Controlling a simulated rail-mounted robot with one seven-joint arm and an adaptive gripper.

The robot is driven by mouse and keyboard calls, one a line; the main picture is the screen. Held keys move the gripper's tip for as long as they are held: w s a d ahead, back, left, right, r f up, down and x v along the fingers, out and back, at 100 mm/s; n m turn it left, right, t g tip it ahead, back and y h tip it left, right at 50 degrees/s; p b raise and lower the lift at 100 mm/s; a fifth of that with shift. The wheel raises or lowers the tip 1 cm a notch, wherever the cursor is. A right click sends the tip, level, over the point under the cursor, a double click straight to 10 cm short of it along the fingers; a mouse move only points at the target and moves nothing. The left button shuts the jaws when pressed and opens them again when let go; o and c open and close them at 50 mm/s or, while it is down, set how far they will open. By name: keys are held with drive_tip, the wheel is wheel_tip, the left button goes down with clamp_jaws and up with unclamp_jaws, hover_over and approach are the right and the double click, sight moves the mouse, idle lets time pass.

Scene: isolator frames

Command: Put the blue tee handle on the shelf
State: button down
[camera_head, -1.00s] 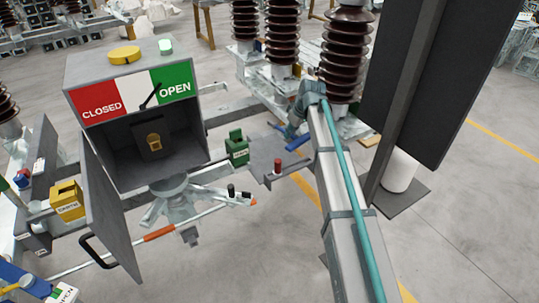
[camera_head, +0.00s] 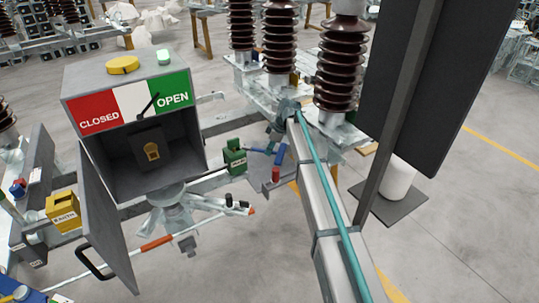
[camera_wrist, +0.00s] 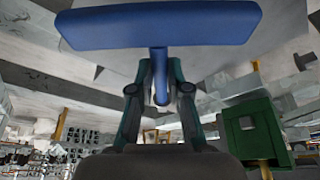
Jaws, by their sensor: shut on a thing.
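The blue tee handle (camera_head: 281,154) is held at the end of my arm in the head view, over or beside the back of the grey shelf plate (camera_head: 258,178). In the wrist view its blue crossbar (camera_wrist: 160,25) spans the top, with the stem running down between the fingers. My gripper (camera_wrist: 160,92) is shut on that stem; it also shows small in the head view (camera_head: 272,140), partly hidden by my arm. I cannot tell whether the handle touches the shelf.
A green block (camera_head: 235,158) stands just left of the shelf and shows at right in the wrist view (camera_wrist: 252,130). The open grey box (camera_head: 115,185) is left; brown insulators (camera_head: 338,65) rise behind.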

sight(270, 161)
drive_tip(key=shift+f+p, duration=0.35)
drive_tip(key=shift+f, duration=1.3)
drive_tip(key=shift+f, duration=0.2)
drive_tip(key=c, duration=1.1)
unclamp_jaws()
drive_tip(key=shift+c, duration=0.2)
drive_tip(key=shift+r, duration=0.1)
drive_tip(key=b+v, duration=0.2)
drive_tip(key=v, duration=1)
drive_tip(key=shift+r, duration=0.1)
